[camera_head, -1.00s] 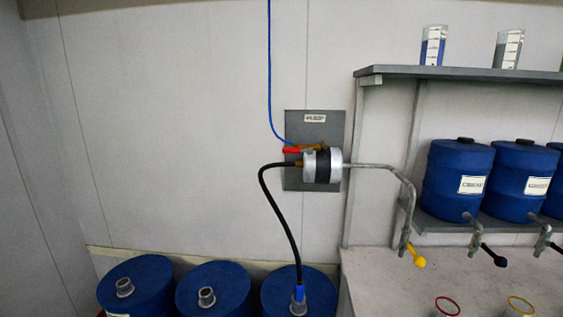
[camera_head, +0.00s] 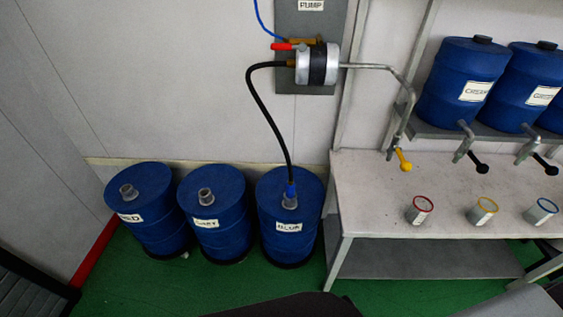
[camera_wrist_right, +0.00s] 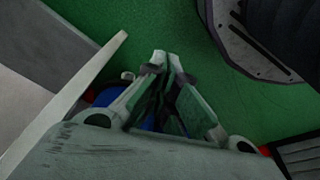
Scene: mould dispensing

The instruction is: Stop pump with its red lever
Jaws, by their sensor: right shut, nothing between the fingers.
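The pump (camera_head: 317,64) is a silver and black cylinder on a grey wall plate (camera_head: 309,17) labelled PUMP. Its red lever (camera_head: 283,46) points left, lying about level beside a brass fitting (camera_head: 303,41). A blue line runs up from the fitting. A black hose (camera_head: 266,110) runs from the pump down to the drum labelled BLUE (camera_head: 289,205). My right gripper (camera_wrist_right: 168,62) shows in the right wrist view, shut and empty over the green floor, away from the lever. My left gripper is not in view.
Two more blue drums, GREY (camera_head: 212,205) and RED (camera_head: 145,205), stand left of it. Blue tanks (camera_head: 468,85) stand on the shelf above. Green floor (camera_head: 195,285) is open in front.

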